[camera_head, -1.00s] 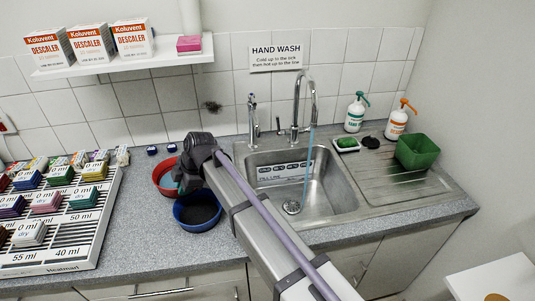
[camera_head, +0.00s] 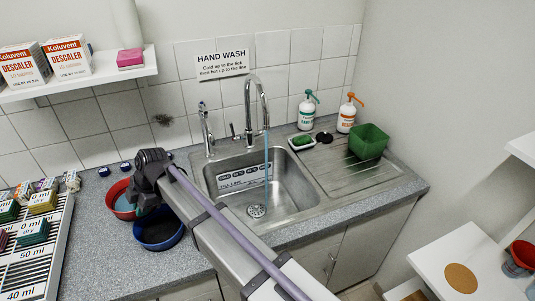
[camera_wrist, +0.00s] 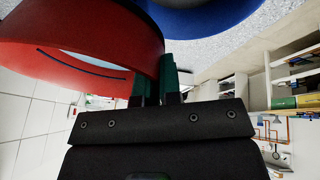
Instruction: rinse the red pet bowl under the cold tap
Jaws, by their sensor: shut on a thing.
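The red pet bowl (camera_head: 119,199) is on the counter left of the sink, partly hidden by my arm; something pale bluish shows inside it. In the wrist view the red bowl (camera_wrist: 85,30) fills the upper left, and my gripper (camera_wrist: 166,72) is shut on its wall with dark green fingers. My gripper (camera_head: 146,197) is mostly hidden behind my wrist in the head view. A tall curved tap (camera_head: 250,100) stands behind the sink (camera_head: 290,195), with a thin blue stream (camera_head: 267,165) falling into the basin. Which tap is cold cannot be told.
A blue bowl (camera_head: 160,230) stands right beside the red one. A smaller tap (camera_head: 206,128) stands left of the tall one. A green tub (camera_head: 368,142) and two pump bottles are right of the sink.

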